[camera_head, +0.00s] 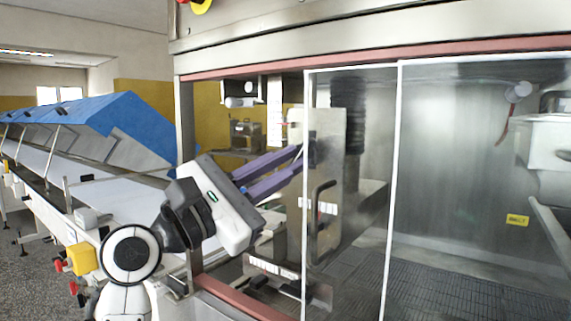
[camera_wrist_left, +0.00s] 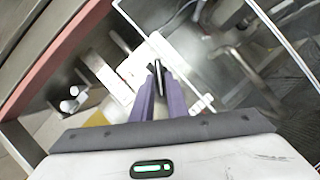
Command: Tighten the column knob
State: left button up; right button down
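My left gripper (camera_head: 298,156) reaches from the left through the machine's open front, its two purple fingers pointing at the steel column plate (camera_head: 325,185). In the left wrist view, the fingertips (camera_wrist_left: 160,75) lie close together, with a narrow dark piece (camera_wrist_left: 158,76) between or just beyond them. I cannot tell whether this is the column knob or whether the fingers press on it. In the head view, the fingertips end by a small dark part at the plate's edge, and the knob is not clearly visible. My right gripper is not in view.
Clear framed door panels (camera_head: 440,200) cover the machine's middle and right, close beside my left fingers. A reddish sill (camera_head: 235,298) runs below my wrist. A dark mesh belt (camera_head: 465,292) lies inside. A conveyor with blue covers (camera_head: 110,125) stands left.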

pick_arm(q)
grip_shut()
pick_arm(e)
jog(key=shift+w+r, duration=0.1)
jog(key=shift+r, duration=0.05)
